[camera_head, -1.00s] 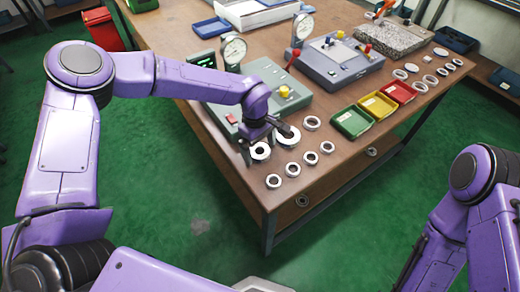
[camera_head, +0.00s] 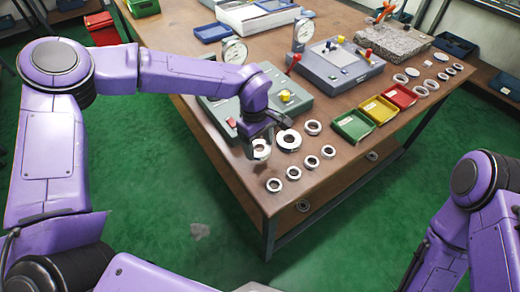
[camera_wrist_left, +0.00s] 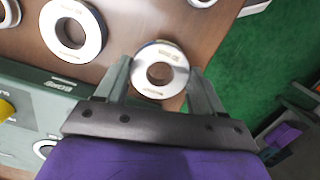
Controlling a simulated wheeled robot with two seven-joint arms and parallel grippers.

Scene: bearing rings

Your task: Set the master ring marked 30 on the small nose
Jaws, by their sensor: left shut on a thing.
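My left gripper (camera_head: 262,138) is shut on a steel ring (camera_head: 261,153), at the near-left part of the bench. In the left wrist view the ring (camera_wrist_left: 178,74) sits between the two fingertips, its flat face and dark hole showing; its engraved mark is too small to read. It looks just above the bench top, though the gap is hard to judge. A larger ring (camera_head: 289,133) lies beside it. The green-grey gauge stand (camera_head: 288,101) with a dial is just behind the gripper. I cannot clearly make out the small nose. My right gripper is out of view.
Several smaller rings (camera_head: 293,171) lie along the near edge. Green, yellow and red trays (camera_head: 371,126) stand to the right. A second, blue-grey gauge stand (camera_head: 345,81) is behind them, with more rings (camera_head: 420,91) at the far right.

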